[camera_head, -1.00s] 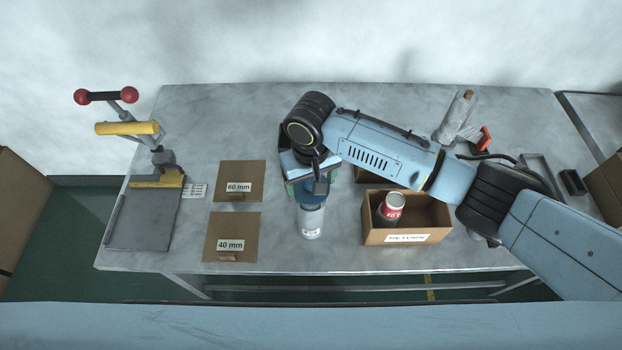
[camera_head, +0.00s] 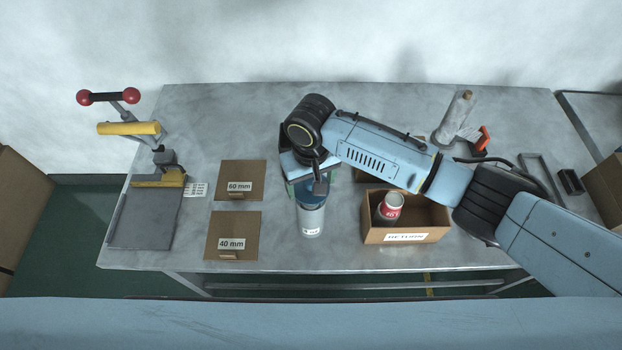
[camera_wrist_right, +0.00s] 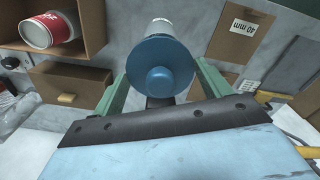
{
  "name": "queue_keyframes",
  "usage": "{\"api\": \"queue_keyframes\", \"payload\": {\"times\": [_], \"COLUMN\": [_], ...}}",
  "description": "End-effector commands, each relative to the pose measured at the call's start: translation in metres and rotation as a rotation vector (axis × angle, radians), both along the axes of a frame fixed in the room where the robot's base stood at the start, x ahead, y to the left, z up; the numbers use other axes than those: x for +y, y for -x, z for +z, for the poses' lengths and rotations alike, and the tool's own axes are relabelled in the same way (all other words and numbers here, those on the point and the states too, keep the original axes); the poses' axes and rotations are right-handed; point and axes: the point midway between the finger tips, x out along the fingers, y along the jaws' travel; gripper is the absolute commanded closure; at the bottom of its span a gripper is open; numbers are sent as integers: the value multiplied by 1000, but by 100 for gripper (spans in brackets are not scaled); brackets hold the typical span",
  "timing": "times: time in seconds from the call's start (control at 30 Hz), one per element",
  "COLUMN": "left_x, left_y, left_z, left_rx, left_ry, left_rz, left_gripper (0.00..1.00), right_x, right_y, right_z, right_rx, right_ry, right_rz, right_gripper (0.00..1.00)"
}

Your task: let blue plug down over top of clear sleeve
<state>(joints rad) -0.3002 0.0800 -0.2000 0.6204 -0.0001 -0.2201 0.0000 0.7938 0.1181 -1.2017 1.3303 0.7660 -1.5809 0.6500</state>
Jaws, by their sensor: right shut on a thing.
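The blue plug (camera_head: 311,193) is at the middle of the table in the head view, right at the top of the clear sleeve (camera_head: 312,222), which stands with a small white label on it. In the right wrist view the plug (camera_wrist_right: 158,68) shows as a wide blue disc with a round knob, and the pale sleeve (camera_wrist_right: 160,27) shows beyond it. My right gripper (camera_wrist_right: 155,88) has its green fingers on both sides of the plug and is shut on it. I cannot tell how far the plug is seated. My left gripper is not in view.
A cardboard return box (camera_head: 405,222) with a red can (camera_head: 390,207) stands right of the sleeve. Cardboard pads marked 60 mm (camera_head: 240,176) and 40 mm (camera_head: 232,232) lie left.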

Motion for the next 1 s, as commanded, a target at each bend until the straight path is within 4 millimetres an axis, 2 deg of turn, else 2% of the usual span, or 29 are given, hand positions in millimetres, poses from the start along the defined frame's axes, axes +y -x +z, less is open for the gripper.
{"api": "queue_keyframes", "payload": {"times": [0.37,1.0], "left_x": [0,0], "left_y": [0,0], "left_z": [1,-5], "left_rx": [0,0], "left_ry": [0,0], "left_rz": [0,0], "left_gripper": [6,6], "right_x": [0,0], "right_y": [0,0], "right_z": [0,-16], "right_rx": [0,1], "right_ry": [0,-1], "right_rz": [0,0], "right_gripper": [45,45]}}
